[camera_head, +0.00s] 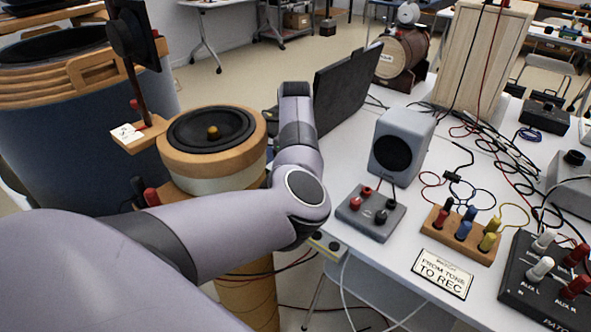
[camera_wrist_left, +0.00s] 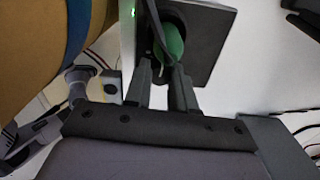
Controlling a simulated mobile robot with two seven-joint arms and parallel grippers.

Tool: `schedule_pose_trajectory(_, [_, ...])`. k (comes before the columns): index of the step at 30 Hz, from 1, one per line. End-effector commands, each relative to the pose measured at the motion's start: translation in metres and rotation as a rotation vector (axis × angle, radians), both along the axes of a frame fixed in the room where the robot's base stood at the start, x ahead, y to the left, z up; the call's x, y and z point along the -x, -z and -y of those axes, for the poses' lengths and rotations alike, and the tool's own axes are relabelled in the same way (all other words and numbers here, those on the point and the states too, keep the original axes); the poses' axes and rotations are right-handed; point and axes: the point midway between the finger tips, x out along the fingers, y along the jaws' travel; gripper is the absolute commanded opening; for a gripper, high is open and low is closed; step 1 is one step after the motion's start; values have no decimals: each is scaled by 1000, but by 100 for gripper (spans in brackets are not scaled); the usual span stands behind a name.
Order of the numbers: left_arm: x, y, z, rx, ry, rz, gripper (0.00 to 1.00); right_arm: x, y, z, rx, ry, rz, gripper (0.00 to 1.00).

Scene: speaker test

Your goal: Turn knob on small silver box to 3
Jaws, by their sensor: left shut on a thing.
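In the left wrist view, my left gripper (camera_wrist_left: 163,72) has its dark fingers shut on a round green knob (camera_wrist_left: 174,42). The fingers partly cover the knob, and no pointer or number on it is readable. The knob sits at the dark face of a box (camera_wrist_left: 207,48) with a lighter grey side and a small green light. In the head view my left arm reaches away from me, and its gripper is hidden behind its own wrist. I cannot tell this box apart in that view. My right gripper is not in view.
On the white table stand a grey speaker (camera_head: 402,143), a grey terminal box (camera_head: 371,213), a wooden block with coloured plugs (camera_head: 462,234), a sign (camera_head: 443,273) and a black panel (camera_head: 552,278). A dark upright panel (camera_head: 345,90) is beside my wrist. Loose cables cross the table's right.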

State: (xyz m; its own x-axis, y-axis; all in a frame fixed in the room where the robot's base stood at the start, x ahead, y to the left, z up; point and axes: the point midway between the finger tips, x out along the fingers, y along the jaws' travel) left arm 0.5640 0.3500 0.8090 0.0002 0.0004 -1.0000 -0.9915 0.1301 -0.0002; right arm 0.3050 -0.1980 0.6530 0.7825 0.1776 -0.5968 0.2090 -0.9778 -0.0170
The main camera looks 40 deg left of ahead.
Motion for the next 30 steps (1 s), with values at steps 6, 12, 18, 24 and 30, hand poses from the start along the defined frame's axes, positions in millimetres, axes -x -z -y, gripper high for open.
schedule_pose_trajectory(6, [0,-1,0,1,53,-1,0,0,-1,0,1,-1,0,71])
schedule_pose_trajectory(12, [0,-1,1,1,175,0,0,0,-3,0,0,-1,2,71])
schedule_pose_trajectory(18, [0,-1,1,2,320,-1,0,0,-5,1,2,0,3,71])
schedule_pose_trajectory(24, [0,-1,1,2,441,0,0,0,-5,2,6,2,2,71])
schedule_pose_trajectory(30, [0,-1,0,1,519,0,0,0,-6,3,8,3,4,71])
